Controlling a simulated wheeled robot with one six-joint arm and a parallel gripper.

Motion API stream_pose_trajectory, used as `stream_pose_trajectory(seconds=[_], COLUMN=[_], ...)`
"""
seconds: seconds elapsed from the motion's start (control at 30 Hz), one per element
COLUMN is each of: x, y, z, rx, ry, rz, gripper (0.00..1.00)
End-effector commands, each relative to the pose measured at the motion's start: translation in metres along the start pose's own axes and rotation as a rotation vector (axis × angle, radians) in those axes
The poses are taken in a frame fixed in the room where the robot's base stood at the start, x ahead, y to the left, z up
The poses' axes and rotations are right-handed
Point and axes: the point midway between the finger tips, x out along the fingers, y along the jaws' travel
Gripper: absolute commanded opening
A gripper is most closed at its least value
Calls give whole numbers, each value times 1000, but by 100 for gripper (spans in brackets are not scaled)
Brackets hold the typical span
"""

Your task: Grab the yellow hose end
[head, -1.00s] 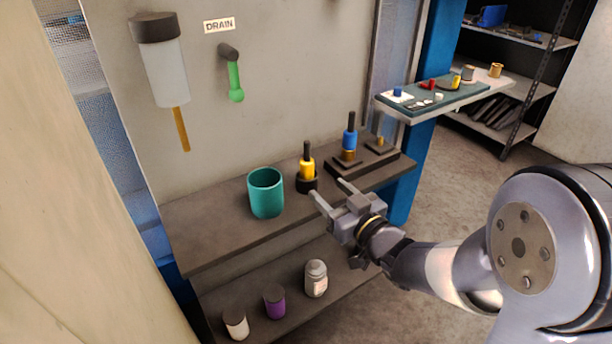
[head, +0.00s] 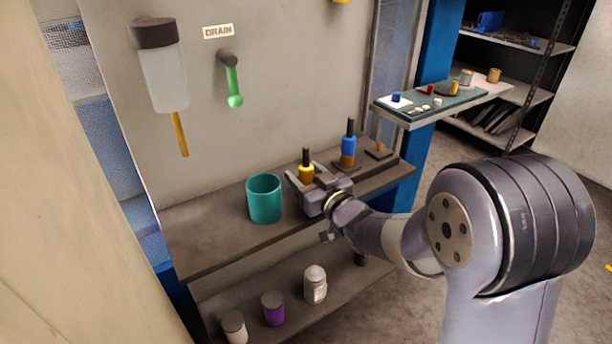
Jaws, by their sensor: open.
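The yellow hose end (head: 306,173) stands upright on the bench, a yellow collar with a black stem on top. My gripper (head: 305,179) is open, with one finger to the left of the yellow collar and the other to the right. The gripper body hides the lower part of the hose end and its black base. I cannot tell whether either finger touches it. A similar blue hose end (head: 348,146) stands upright in a dark holder just behind and to the right.
A teal cup (head: 264,199) stands close to the left of my gripper. A green lever (head: 233,88) hangs under the DRAIN sign (head: 218,31). Several jars, one a purple jar (head: 273,309), stand on the lower shelf. A small-parts tray (head: 430,108) is at right.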

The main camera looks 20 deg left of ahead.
Motion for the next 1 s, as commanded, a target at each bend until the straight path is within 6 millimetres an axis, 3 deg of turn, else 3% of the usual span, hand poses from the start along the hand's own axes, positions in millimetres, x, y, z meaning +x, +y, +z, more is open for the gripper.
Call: stream_pose_trajectory(seconds=[0.07,0.7,1.0], x=[0,0,0], y=[0,0,0], z=[0,0,-9], rx=[0,0,-2], ry=[0,1,3], rz=[0,0,-1], gripper=[54,3,3])
